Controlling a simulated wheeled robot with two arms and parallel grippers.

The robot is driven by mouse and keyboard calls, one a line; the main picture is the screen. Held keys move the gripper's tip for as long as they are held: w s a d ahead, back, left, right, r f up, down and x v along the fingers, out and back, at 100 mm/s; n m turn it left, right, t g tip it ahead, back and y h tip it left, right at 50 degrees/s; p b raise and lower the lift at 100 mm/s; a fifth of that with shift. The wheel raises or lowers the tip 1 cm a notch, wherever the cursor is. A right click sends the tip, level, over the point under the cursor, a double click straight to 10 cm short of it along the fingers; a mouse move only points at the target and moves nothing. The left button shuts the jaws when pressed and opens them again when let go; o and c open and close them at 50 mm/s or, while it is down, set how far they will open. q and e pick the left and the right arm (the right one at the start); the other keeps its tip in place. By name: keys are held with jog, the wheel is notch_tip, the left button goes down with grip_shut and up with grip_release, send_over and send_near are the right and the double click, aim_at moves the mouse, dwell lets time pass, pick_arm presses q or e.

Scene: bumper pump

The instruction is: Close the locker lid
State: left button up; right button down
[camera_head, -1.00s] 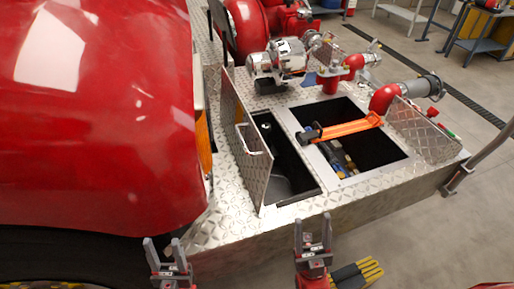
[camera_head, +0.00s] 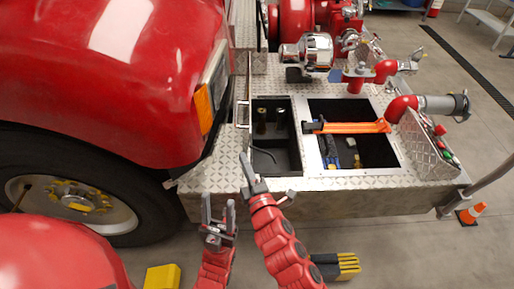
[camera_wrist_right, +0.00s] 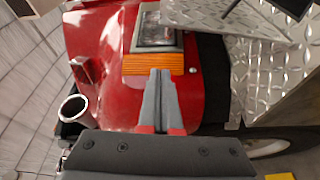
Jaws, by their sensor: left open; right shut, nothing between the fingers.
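The locker lid (camera_head: 249,92) is a diamond-plate panel standing upright, nearly edge-on, at the left edge of the open locker (camera_head: 290,155). Its pale handle (camera_head: 242,115) is on the left face. The locker is dark inside and holds cylindrical fittings. My right gripper (camera_head: 245,158) is shut and empty, and appears just below the lid's near end; I cannot tell whether it touches. Its closed fingers (camera_wrist_right: 160,75) show in the right wrist view before the truck's red body. My left gripper (camera_head: 217,204) is open and empty, lower and left, in front of the bumper.
An open bay (camera_head: 378,151) right of the locker has an orange-handled tool (camera_head: 350,127) across it. The red fender (camera_head: 150,120) and orange lamp (camera_head: 203,108) stand close left of the lid. Red pipework is at the back. Diamond-plate deck (camera_head: 215,165) lies clear in front.

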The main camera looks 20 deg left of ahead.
jog(key=w+a+p, duration=0.2)
jog(key=w+p, duration=0.3)
jog(key=w, duration=0.4)
jog(key=shift+f, duration=0.1)
jog(key=shift+d, duration=0.1)
dwell(0.3)
